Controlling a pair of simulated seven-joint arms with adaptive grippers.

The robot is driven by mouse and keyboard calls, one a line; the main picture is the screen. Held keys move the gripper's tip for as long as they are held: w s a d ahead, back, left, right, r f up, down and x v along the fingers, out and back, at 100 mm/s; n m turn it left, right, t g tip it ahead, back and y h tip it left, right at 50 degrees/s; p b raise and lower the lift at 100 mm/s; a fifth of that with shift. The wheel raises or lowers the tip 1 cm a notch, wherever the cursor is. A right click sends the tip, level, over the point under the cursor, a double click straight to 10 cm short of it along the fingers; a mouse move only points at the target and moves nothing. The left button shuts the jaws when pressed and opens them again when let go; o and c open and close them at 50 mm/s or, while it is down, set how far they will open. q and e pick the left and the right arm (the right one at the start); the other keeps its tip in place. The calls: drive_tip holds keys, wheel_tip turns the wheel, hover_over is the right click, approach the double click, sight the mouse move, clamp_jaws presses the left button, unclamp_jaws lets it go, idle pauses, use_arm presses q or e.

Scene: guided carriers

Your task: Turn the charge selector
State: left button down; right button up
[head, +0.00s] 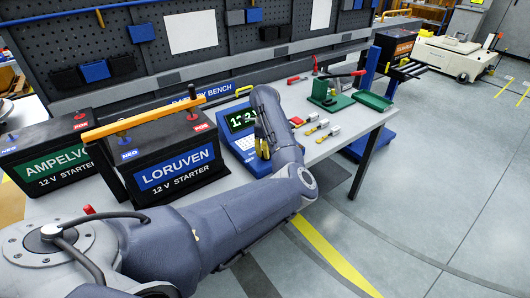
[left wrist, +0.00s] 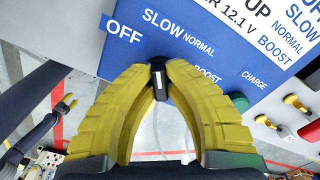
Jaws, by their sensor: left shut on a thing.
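A black charge selector knob with a white mark (left wrist: 158,80) sits on the sloped blue panel of the charger (left wrist: 125,55). Labels OFF, SLOW, NORMAL, BOOST and CHARGE show on the panel. My left gripper (left wrist: 158,88) is shut on the knob, with one yellow finger on each side. In the head view, the charger (head: 239,141) stands on the bench with a lit green display. There my left gripper (head: 263,148) is at its right part, and my left arm partly covers it. The knob is hidden in the head view.
A LORUVEN battery (head: 174,170) stands left of the charger, with an orange bar (head: 150,116) across its top. An AMPELVO battery (head: 52,165) is further left. Small connectors (head: 318,127) and a green tray (head: 374,101) lie to the right. Open floor lies beyond the bench.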

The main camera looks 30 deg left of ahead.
use_arm(q)
drive_tip(key=m, duration=0.5)
drive_tip(key=shift+w+m, duration=0.1)
drive_tip(key=shift+m, duration=0.2)
drive_tip(key=m, duration=0.5)
drive_tip(key=shift+m, duration=0.4)
drive_tip(key=c, duration=1.4)
unclamp_jaws()
wheel_tip(320, 180, up, 12)
